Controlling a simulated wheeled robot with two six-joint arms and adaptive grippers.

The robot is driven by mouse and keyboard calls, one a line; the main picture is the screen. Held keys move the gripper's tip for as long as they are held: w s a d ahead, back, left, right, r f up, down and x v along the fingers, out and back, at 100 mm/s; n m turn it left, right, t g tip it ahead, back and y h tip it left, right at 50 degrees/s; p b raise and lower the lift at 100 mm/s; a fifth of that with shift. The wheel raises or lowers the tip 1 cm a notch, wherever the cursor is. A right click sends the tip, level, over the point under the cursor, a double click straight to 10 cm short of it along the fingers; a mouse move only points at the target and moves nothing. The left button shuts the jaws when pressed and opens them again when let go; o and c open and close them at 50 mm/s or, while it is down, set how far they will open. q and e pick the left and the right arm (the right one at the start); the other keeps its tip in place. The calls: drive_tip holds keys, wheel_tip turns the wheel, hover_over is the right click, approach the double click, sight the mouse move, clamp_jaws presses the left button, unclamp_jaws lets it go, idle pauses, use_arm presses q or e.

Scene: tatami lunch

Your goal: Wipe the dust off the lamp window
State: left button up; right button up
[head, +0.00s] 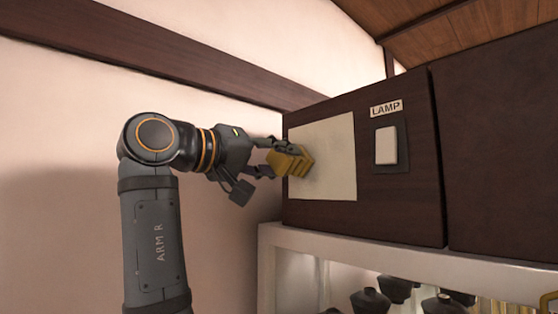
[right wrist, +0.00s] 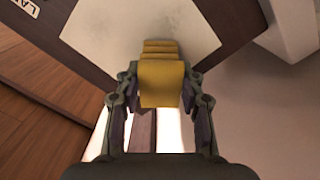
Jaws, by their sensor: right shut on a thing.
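The lamp window (head: 335,150) is a pale, cream rectangle on the dark wooden cabinet front, left of the LAMP label. Its surface looks faintly speckled in the right wrist view (right wrist: 112,28). My right gripper (head: 272,158) is shut on a yellow ribbed block (head: 291,161), which looks like a sponge or duster. The block's far end is at the left part of the window; I cannot tell for sure whether it touches. In the right wrist view the block (right wrist: 160,85) sits between both fingers, over the window's lower edge. My left gripper is not in view.
A white rocker switch (head: 386,145) under the LAMP label (head: 386,108) is right of the window. Below the dark cabinet (head: 412,215) is a pale-framed shelf (head: 400,250) with several dark pots (head: 371,300). Bare wall lies left of the cabinet.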

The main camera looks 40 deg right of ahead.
sight(294, 157)
drive_tip(key=shift+s+d+f+b, duration=0.1)
drive_tip(key=shift+s+f+b, duration=0.15)
drive_tip(key=shift+s+b, duration=0.65)
drive_tip(key=shift+s+r, duration=0.1)
drive_tip(key=shift+s, duration=0.7)
drive_tip(key=shift+s+r, duration=0.15)
drive_tip(key=shift+s, duration=0.1)
drive_tip(key=shift+s+d+f+b, duration=0.1)
drive_tip(key=shift+s+f+b, duration=0.1)
drive_tip(key=shift+s+b, duration=0.55)
drive_tip(key=shift+s+d+r+b, duration=0.15)
drive_tip(key=shift+s+b, duration=0.2)
drive_tip(key=shift+s, duration=0.75)
drive_tip(key=shift+s, duration=0.1)
